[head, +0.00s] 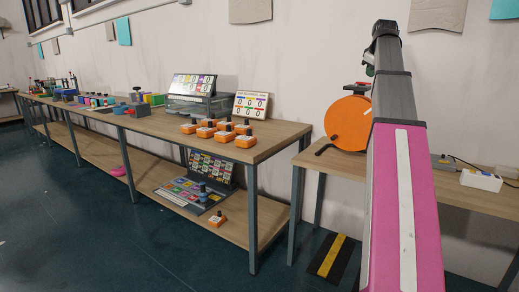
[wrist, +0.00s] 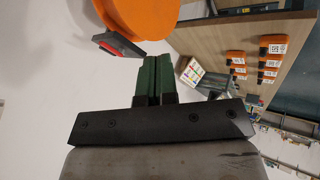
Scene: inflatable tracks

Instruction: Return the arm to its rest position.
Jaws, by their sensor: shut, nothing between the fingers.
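My arm, grey and pink with a white stripe, rises on the right of the head view, held up in front of the wall. My gripper (head: 370,70) is at its upper end, partly hidden by the arm. In the wrist view its two green fingers (wrist: 153,76) are together with nothing between them. A large orange disc (head: 346,124) stands beside the arm in the head view. It also shows in the wrist view (wrist: 140,14), close to the fingertips. A red and black piece (wrist: 118,44) lies just left of the fingers there, apparently apart from them.
A long wooden bench (head: 283,134) at left carries orange button boxes (head: 207,130) and sign boards (head: 251,104). A second table (head: 338,161) under the disc holds a white power strip (head: 481,180). A black and yellow strip (head: 332,257) is below. Floor at front left is clear.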

